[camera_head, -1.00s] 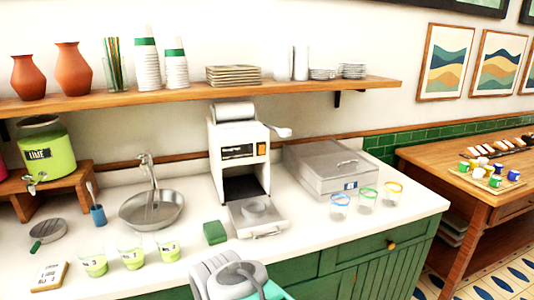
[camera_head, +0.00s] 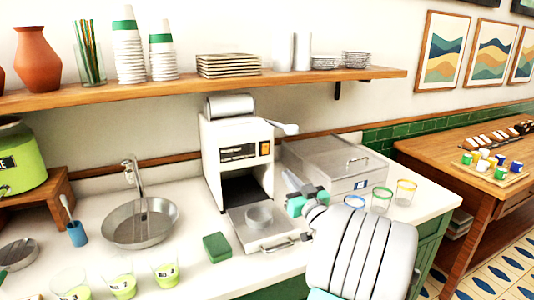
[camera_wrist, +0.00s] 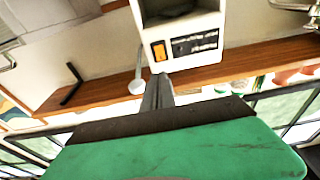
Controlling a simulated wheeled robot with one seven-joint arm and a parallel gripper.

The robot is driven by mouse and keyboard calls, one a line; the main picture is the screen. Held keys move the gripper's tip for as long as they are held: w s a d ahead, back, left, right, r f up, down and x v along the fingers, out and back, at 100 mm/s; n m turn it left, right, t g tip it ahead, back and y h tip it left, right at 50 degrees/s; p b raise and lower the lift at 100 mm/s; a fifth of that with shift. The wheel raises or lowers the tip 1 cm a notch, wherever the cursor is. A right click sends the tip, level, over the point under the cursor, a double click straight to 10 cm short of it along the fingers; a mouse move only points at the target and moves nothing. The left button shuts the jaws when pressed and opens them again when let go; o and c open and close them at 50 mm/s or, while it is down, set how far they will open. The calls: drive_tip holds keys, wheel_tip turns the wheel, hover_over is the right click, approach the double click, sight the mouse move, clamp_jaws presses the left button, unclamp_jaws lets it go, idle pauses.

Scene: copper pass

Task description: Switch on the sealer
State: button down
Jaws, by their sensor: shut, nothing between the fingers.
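The sealer (camera_head: 230,135) is a white upright machine on the counter, with a dark panel and an orange switch (camera_head: 265,148) on its front. In the wrist view the sealer (camera_wrist: 205,22) appears inverted, with the orange switch (camera_wrist: 159,51) beside the dark panel. A side lever with a pale knob (camera_head: 290,129) sticks out at right. A cup (camera_head: 259,215) sits in the sealer's pulled-out tray (camera_head: 279,236). My gripper (camera_head: 287,174) is shut and empty, in front of the sealer and right of and below the switch, apart from it. Its fingers (camera_wrist: 157,92) point toward the sealer.
A lidded steel box (camera_head: 335,165) stands right of the sealer, close behind my gripper. Several rimmed glasses (camera_head: 381,199) stand at the right counter edge. A green block (camera_head: 217,247), a sink (camera_head: 141,222) and filled lime cups (camera_head: 165,275) lie left. A shelf (camera_head: 200,84) runs above.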

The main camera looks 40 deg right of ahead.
sight(266, 148)
drive_tip(key=shift+w, duration=0.1)
drive_tip(key=p+x, duration=0.6)
drive_tip(key=x, duration=0.7)
drive_tip(key=shift+w+r, duration=0.1)
drive_tip(key=shift+w, duration=0.1)
drive_tip(key=shift+w+d, duration=0.1)
drive_tip(key=shift+w, duration=0.15)
